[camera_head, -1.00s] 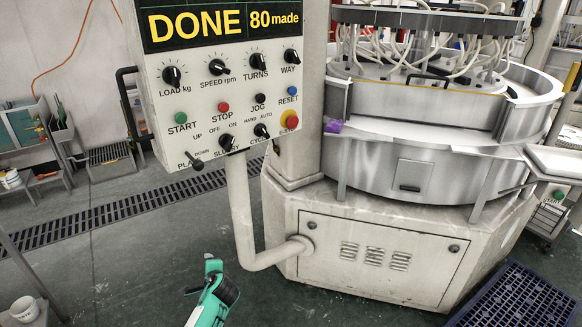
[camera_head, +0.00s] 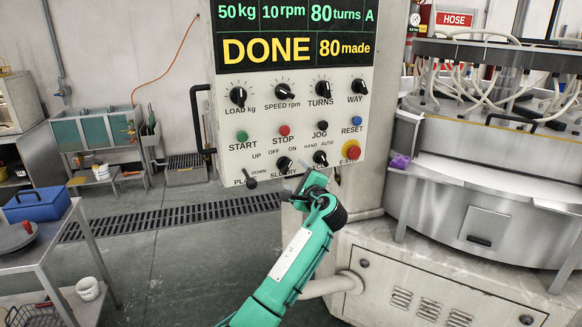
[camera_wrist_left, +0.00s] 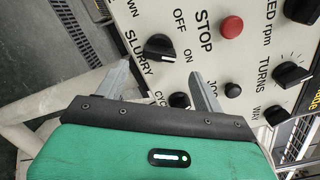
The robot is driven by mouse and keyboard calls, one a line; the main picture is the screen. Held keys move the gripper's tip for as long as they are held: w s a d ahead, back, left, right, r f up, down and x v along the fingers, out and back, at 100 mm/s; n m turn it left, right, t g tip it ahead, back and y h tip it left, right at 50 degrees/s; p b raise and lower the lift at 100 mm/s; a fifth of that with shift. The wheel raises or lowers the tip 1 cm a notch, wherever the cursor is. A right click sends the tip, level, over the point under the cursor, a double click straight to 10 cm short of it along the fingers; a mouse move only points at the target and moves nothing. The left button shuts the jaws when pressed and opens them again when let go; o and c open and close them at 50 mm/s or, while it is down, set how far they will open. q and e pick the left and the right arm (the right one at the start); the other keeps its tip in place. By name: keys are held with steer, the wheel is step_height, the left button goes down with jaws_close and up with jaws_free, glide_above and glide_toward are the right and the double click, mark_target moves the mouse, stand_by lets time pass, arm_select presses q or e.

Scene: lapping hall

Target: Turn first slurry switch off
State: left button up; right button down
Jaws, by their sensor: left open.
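The black slurry switch (camera_head: 284,165) is a rotary knob low on the white control panel (camera_head: 225,110), below the OFF and ON labels. It also shows in the left wrist view (camera_wrist_left: 158,47), where I cannot tell surely which label it points to. My left gripper (camera_head: 308,181), on a green arm, is in front of the panel's lower edge and covers part of the SLURRY and CYCLE lettering. In the left wrist view its two grey fingers (camera_wrist_left: 160,69) are apart and empty, with the knob just beyond the gap. My right gripper is not in view.
The cycle knob (camera_head: 320,158) is close on the right, with the red-yellow emergency stop (camera_head: 351,150) beyond. The plate lever (camera_head: 249,180) juts out on the left. The lapping machine (camera_head: 480,215) stands at right. A table with a blue box (camera_head: 37,204) is at left.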

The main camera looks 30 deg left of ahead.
mark_target(288, 169)
arm_select(q)
steer(key=p+x, duration=0.1)
steer(key=x, duration=0.5)
steer(key=shift+a, duration=0.1)
steer(key=shift+c, duration=0.2)
steer(key=shift+f, duration=0.1)
steer(key=c, duration=1)
